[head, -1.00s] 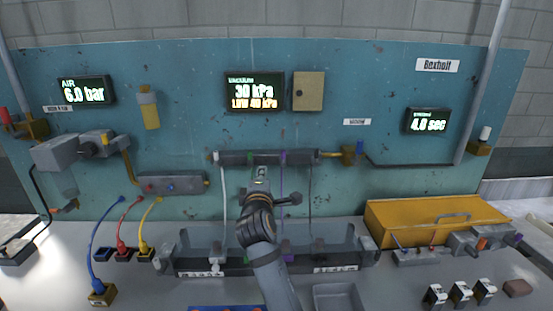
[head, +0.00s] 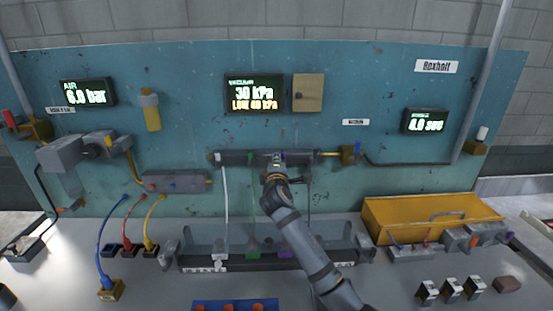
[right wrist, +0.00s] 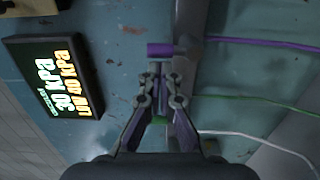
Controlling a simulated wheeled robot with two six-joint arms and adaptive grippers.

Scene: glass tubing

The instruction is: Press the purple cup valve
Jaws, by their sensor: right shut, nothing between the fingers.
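The purple cup valve (right wrist: 160,48) is a short purple stub on the manifold, just beyond my right fingertips (right wrist: 157,68) in the right wrist view. My right gripper is shut and empty, with its tips pointing at the valve. I cannot tell whether they touch it. In the head view my right gripper (head: 277,160) is at the dark manifold bar (head: 240,158) and mostly hides the purple valve. A green valve (right wrist: 162,121) shows partly behind the fingers in the right wrist view. My left gripper is not in view.
White, green and purple lines hang from the manifold to a long dark tray (head: 325,255). The vacuum display (head: 252,94) is above, reading 30 kPa. A yellow case (head: 425,212) stands to the right. Blue, red and yellow cables (head: 126,222) are at the left.

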